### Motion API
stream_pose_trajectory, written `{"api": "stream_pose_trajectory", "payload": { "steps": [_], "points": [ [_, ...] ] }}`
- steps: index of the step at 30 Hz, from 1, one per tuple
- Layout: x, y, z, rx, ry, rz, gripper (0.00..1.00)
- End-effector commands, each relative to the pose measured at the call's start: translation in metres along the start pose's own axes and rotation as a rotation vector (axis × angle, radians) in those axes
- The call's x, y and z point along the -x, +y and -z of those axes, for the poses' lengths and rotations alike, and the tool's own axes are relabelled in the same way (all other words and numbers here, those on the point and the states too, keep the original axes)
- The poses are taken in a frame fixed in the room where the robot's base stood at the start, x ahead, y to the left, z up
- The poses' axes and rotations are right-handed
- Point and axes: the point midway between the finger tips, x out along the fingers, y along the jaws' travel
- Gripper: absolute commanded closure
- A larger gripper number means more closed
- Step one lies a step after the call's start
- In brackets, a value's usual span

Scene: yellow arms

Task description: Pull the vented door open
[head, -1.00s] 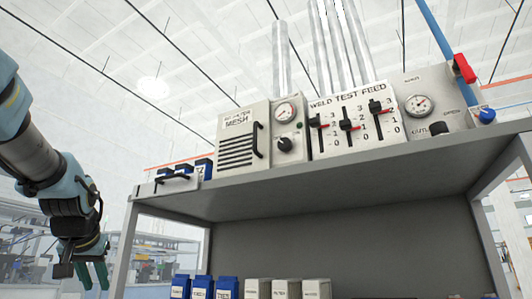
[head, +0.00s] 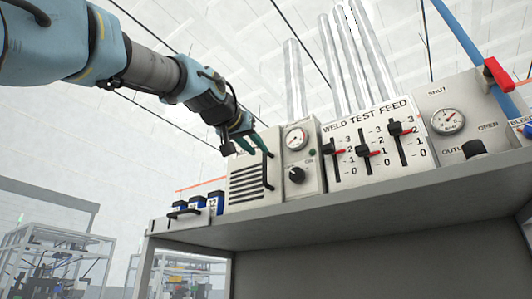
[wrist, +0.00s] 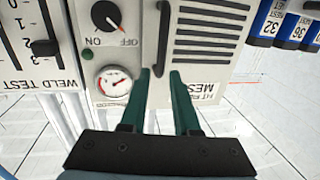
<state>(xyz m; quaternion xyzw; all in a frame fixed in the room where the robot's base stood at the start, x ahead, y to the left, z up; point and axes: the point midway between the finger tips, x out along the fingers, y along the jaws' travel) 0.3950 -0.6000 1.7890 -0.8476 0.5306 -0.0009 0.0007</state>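The vented door (head: 243,190) is a pale panel with dark horizontal slots on the cabinet's top shelf; it looks closed. Its black vertical bar handle (head: 267,172) is on the door's right side. My gripper (head: 258,151) is at the door's upper part, its green fingers hiding part of the label. In the wrist view, upside down, the fingers (wrist: 160,72) are open. The handle (wrist: 162,40) runs between and beyond their tips, its near end in the gap. I cannot tell whether they touch it. The door's slots (wrist: 208,30) show right of the handle there.
A panel with a gauge (head: 296,138) and a knob (head: 297,175) adjoins the door. The slider panel (head: 370,145) stands further right. The shelf edge (head: 350,205) runs below.

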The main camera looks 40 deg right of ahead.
Motion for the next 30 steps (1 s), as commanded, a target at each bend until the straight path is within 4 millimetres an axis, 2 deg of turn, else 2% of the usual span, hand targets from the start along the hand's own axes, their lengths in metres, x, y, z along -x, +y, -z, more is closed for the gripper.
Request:
{"api": "stream_pose_trajectory", "payload": {
  "steps": [3,9,15,23,30],
  "points": [
    [-0.025,0.000,0.005,0.000,-0.004,-0.001,0.70],
    [-0.053,0.000,0.003,0.000,-0.004,0.000,0.70],
    [-0.064,0.000,0.000,0.000,-0.002,0.000,0.70],
    [-0.065,0.000,-0.001,-0.001,-0.001,0.000,0.70],
    [-0.064,0.000,-0.001,-0.001,-0.001,0.001,0.97]
  ]
}}
